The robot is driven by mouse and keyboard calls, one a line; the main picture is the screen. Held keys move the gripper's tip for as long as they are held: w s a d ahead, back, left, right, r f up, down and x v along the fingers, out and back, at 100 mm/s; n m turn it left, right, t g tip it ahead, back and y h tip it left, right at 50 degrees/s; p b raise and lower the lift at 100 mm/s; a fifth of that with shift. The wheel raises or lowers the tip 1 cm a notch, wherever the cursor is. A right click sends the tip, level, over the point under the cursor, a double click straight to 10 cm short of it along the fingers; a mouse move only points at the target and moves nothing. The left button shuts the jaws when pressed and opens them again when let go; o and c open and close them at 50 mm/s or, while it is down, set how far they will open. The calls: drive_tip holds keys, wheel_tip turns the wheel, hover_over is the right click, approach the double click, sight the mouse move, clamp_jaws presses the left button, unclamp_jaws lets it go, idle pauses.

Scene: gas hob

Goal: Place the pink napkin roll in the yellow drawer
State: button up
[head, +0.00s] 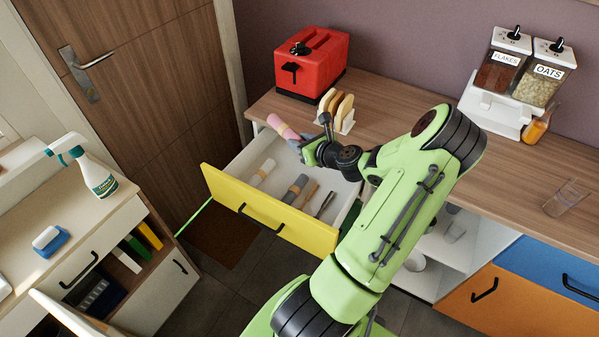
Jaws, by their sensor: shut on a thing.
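The yellow drawer (223,196) stands pulled open under the wooden counter, with a white inside. My gripper (301,146) is above the back part of the open drawer. It is shut on the pink napkin roll (281,127), which sticks out tilted to the upper left of the fingers. The roll's lower end is partly hidden by the fingers. In the drawer lie a cream roll (263,172), a grey roll (295,188) and some slim utensils (316,198).
A red toaster (311,64) and a rack with toast slices (338,108) stand on the counter behind my gripper. Cereal dispensers (510,80) and a clear glass (567,198) are at the right. A spray bottle (92,170) and sponge (50,240) are on the left cabinet.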

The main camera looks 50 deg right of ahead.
wheel_tip(320, 180, down, 18)
drive_tip(key=b, duration=0.7)
drive_tip(key=shift+s+a, duration=0.1)
drive_tip(key=shift+a, duration=0.05)
drive_tip(key=shift+r, duration=0.15)
drive_tip(key=o, duration=1.2)
drive_tip(key=p+v, duration=0.2)
drive_tip(key=v, duration=1)
drive_tip(key=shift+p, duration=0.4)
drive_tip(key=shift+s, duration=0.1)
